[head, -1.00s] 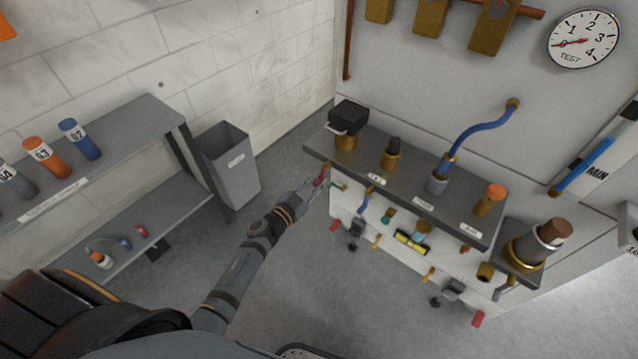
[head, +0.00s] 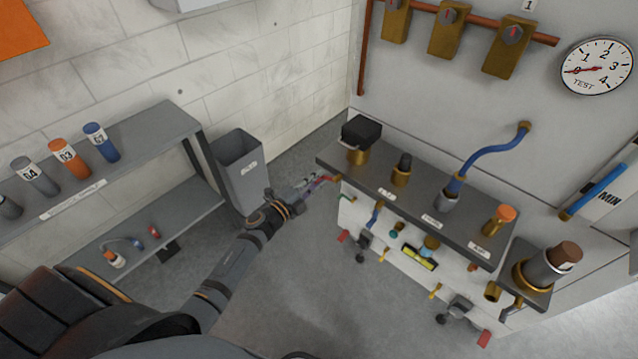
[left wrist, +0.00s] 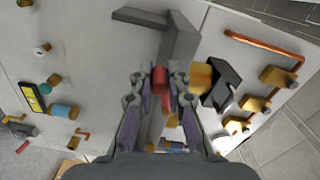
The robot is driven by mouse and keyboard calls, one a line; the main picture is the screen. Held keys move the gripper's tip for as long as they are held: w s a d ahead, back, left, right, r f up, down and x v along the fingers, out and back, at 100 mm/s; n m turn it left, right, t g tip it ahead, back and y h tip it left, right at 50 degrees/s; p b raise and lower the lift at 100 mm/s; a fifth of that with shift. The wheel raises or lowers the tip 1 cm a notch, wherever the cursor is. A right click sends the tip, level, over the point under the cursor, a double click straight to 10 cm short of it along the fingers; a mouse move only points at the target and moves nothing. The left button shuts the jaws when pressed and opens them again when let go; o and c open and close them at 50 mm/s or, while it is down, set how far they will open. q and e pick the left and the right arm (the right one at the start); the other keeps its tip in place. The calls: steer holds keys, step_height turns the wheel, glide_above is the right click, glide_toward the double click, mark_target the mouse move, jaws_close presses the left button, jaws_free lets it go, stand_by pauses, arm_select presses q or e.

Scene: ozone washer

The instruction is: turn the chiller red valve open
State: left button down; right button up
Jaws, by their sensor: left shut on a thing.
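A red valve handle (head: 325,180) sits by the left end of the dark shelf, on a small brass part. In the left wrist view the red handle (left wrist: 160,79) lies between my fingertips. My left gripper (head: 314,184) reaches it from the left and is shut on it; it fills the lower middle of the left wrist view (left wrist: 160,88). The fingers partly hide the handle, so its exact turn is hard to tell. My right gripper is not in view.
The dark shelf (head: 379,184) carries several brass fittings, a black-topped one (head: 361,134) nearest my gripper. Below, small valves and a yellow level (head: 419,258) line the white front. A grey bin (head: 240,180) and a shelf with bottles (head: 148,137) stand left. The floor between is clear.

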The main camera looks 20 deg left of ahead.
arm_select(q)
steer(key=m, duration=0.1)
steer(key=r+m, duration=0.1)
steer(key=m, duration=0.1)
steer(key=shift+w+a+r, duration=0.1)
steer(key=shift+a+r, duration=0.15)
steer(key=shift+r, duration=0.05)
steer(key=shift+r+m+p, duration=0.3)
steer(key=shift+r+m, duration=0.05)
steer(key=shift+m, duration=0.35)
steer(key=c, duration=1.3)
jaws_free()
steer(key=shift+r, duration=0.1)
steer(key=v, duration=1.2)
